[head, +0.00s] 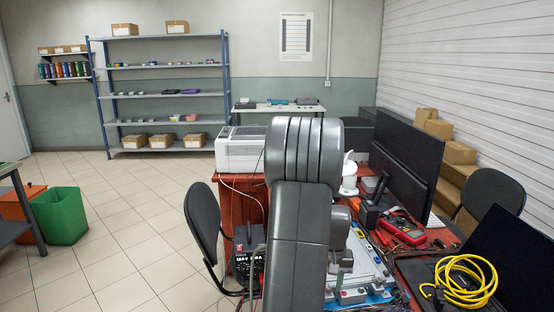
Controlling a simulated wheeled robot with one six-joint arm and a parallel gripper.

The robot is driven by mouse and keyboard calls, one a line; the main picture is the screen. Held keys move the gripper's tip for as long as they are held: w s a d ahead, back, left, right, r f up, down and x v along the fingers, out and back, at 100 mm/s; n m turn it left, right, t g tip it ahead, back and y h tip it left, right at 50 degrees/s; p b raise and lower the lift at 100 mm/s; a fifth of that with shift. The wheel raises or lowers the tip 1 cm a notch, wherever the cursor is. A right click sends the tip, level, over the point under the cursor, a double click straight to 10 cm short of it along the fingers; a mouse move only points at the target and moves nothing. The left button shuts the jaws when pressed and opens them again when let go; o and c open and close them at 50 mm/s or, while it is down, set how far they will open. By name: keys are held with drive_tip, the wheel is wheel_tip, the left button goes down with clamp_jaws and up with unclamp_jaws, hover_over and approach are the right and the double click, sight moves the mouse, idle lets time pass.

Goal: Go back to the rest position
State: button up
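My grey arm fills the middle of the head view and hides much of the red workbench (229,195). A smaller grey part of my wrist shows just right of the arm, above a light-coloured unit (367,262) with a blue base. My gripper (341,264) seems to be at the lower end of this wrist, small and partly hidden by the arm. I cannot tell whether its fingers are open or shut, or whether they touch the unit. No coolant hose can be made out clearly.
A black monitor (405,165), a red multimeter (402,229) and a laptop (512,262) with a yellow cable coil (466,283) crowd the right side. A white printer (239,150) stands at the back. A black chair (203,222) is left of the bench.

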drive_tip(key=n, duration=0.5)
drive_tip(key=shift+n, duration=0.3)
drive_tip(key=n, duration=0.5)
drive_tip(key=shift+a+n+b, duration=0.1)
drive_tip(key=shift+n+b, duration=0.25)
drive_tip(key=shift+n, duration=0.05)
